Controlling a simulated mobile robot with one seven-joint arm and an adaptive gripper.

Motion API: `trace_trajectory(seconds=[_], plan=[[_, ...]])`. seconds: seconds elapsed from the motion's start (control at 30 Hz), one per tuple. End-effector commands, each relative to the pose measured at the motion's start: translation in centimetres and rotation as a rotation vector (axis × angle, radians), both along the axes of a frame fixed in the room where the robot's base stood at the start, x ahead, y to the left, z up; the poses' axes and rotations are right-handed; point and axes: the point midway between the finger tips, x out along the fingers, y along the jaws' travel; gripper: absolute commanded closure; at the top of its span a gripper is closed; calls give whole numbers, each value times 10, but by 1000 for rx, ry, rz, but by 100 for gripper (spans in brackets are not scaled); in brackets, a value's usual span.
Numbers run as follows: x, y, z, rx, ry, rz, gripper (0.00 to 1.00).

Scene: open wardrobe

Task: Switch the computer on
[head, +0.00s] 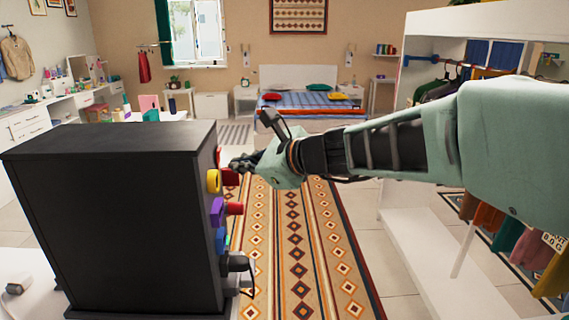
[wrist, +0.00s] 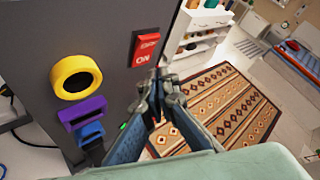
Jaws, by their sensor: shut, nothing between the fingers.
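The computer is a dark tower (head: 110,200) at the left of the head view. Its side panel (wrist: 95,25) fills the upper left of the wrist view. A red switch (wrist: 145,48) marked ON sits on this panel. My gripper (wrist: 165,82) is shut and empty, with its fingertips just below and right of the switch. I cannot tell whether they touch the panel. In the head view my gripper (head: 240,163) is beside the tower's right side, near its upper ports. Whether the switch is pressed is unclear.
A yellow ring (wrist: 75,77), a purple port (wrist: 82,113) and a blue port (wrist: 90,133) stick out from the panel. A black plug (head: 238,262) sits low on the tower. A patterned rug (head: 300,230) covers the floor beyond. An open white wardrobe (head: 395,170) stands right.

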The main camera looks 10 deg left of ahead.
Motion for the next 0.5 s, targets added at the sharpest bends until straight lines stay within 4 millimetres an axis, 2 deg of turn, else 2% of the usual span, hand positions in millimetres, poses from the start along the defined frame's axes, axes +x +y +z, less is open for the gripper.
trace_trajectory(seconds=[0.17,0.5], plan=[[2,-7,1,0,0,-2,100],[10,-40,6,0,0,-2,100]])
